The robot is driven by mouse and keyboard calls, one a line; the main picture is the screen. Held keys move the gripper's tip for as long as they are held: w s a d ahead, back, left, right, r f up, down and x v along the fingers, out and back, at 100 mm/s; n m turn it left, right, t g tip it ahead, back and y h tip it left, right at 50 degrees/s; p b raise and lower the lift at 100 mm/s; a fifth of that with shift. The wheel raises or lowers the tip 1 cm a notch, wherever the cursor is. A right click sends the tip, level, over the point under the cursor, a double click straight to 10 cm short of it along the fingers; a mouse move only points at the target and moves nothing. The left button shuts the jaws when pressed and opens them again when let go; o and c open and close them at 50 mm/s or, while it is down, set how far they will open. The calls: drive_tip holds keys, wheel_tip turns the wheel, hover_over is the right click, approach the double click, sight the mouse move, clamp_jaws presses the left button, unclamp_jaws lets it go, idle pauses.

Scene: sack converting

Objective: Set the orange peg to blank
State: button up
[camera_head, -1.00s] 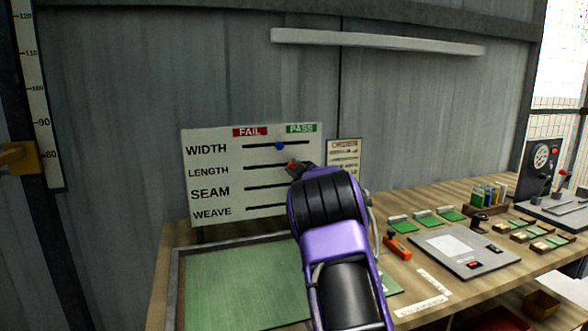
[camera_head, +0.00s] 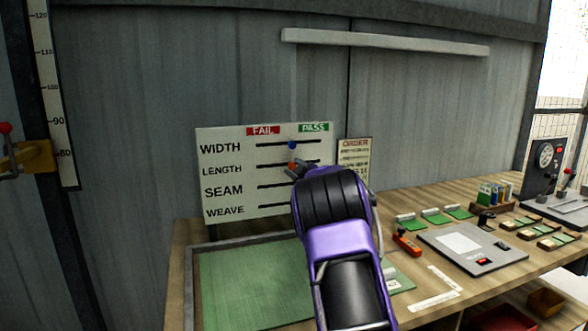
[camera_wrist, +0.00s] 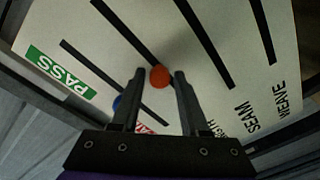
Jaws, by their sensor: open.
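The orange peg (camera_head: 292,165) sits on the LENGTH slot of the white board (camera_head: 228,160), roughly below the blue peg (camera_head: 292,144) on the WIDTH slot and between the FAIL and PASS columns. In the wrist view the orange peg (camera_wrist: 160,76) is between the fingertips of my gripper (camera_wrist: 159,74), with a narrow gap on each side. My gripper is open. The blue peg (camera_wrist: 117,103) is partly hidden behind one finger. My arm hides part of the lower slots in the head view; no pegs show on the visible parts of SEAM and WEAVE.
An order card (camera_head: 355,150) hangs right of the board. Below lies a green mat (camera_head: 250,290) in a grey frame. The bench to the right holds an orange-handled tool (camera_head: 406,243), a grey panel (camera_head: 472,250) and several green-topped blocks. A wall stands behind.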

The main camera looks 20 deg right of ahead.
drive_tip(key=shift+o, duration=0.9)
drive_tip(key=shift+s, duration=0.1)
drive_tip(key=s+d, duration=0.1)
drive_tip(key=s, duration=1.6)
drive_tip(key=shift+s+d+b, duration=0.15)
drive_tip(key=shift+b, duration=0.25)
